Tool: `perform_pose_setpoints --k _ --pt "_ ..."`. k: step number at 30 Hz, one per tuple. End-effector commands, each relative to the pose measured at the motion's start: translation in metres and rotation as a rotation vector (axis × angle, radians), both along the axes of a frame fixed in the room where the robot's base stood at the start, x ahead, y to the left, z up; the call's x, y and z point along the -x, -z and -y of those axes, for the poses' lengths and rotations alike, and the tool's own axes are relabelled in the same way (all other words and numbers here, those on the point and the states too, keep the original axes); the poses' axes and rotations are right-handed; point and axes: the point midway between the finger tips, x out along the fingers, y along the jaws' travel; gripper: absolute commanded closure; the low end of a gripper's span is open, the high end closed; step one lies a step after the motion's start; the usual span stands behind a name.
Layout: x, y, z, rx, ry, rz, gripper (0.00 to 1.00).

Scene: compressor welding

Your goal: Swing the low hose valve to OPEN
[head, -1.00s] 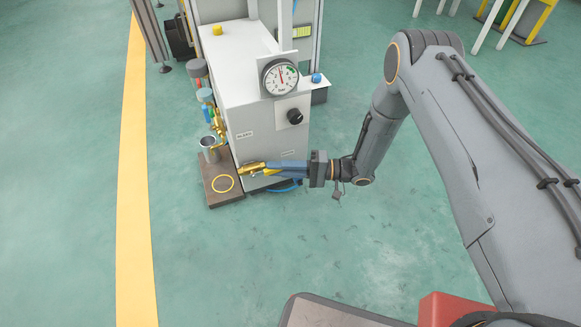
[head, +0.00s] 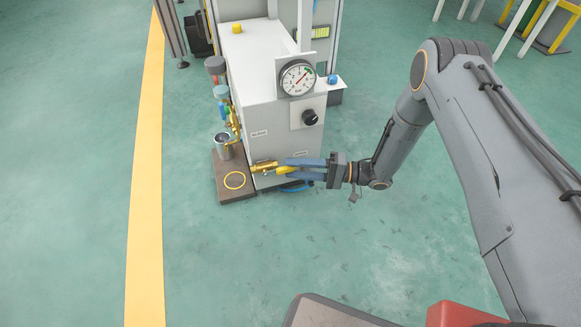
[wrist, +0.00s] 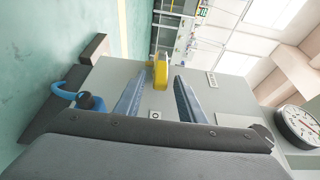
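The low hose valve is a brass body (head: 264,166) low on the front of a grey cabinet. Its yellow lever (head: 285,169) points right, roughly in line with the body. My gripper (head: 301,168) comes from the right, its two blue fingers apart. In the wrist view the yellow lever (wrist: 160,70) stands between the fingertips of my gripper (wrist: 158,88), with a gap visible on each side. A blue hose (head: 293,187) runs below the valve and also shows in the wrist view (wrist: 77,98). The small label above the lever is unreadable.
The grey cabinet (head: 275,120) carries a pressure gauge (head: 297,78) and a black knob (head: 311,117). A dark base plate (head: 229,187) with a yellow ring and a metal cup (head: 223,146) are at its left. Open green floor lies in front.

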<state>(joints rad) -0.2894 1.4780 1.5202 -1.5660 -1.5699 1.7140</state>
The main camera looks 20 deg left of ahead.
Motion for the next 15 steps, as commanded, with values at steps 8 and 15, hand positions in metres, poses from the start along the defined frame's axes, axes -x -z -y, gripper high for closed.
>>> perform_pose_setpoints --k 8,15 --pt "-0.014 -0.001 0.043 0.000 0.003 0.000 0.64" --pt "-0.018 -0.001 0.057 0.001 0.001 0.001 0.64"
